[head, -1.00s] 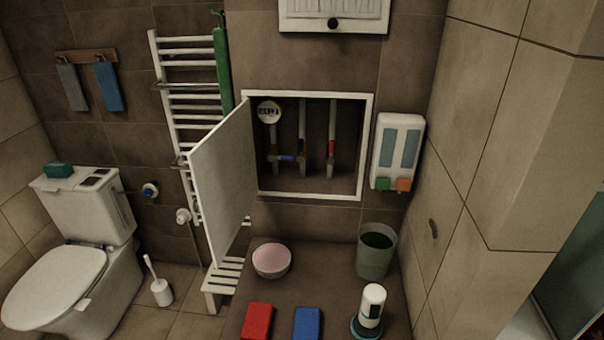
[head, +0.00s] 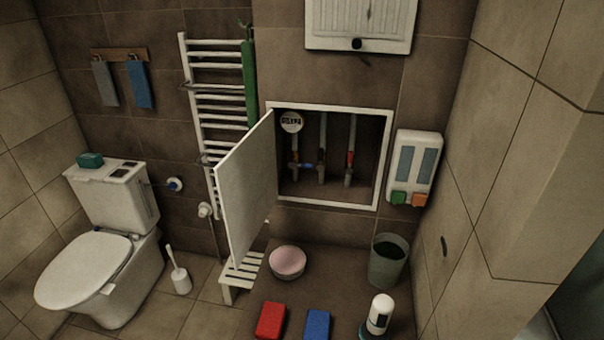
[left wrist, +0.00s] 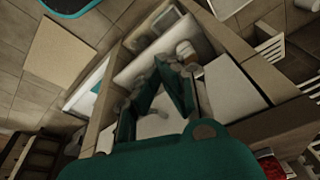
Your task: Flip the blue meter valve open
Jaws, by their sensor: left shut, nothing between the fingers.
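The blue meter valve (head: 307,166) is in the open wall niche in the head view. Its small blue lever looks roughly horizontal, beside the pipe under the round white meter (head: 292,122). Neither gripper is in the head view.
A white niche door (head: 243,190) stands swung open to the left. A red-handled valve (head: 350,158) is on the right pipe. Below are a pink bowl (head: 288,262), a grey bucket (head: 387,262) and a white step stool (head: 240,270). A soap dispenser (head: 414,168) hangs right.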

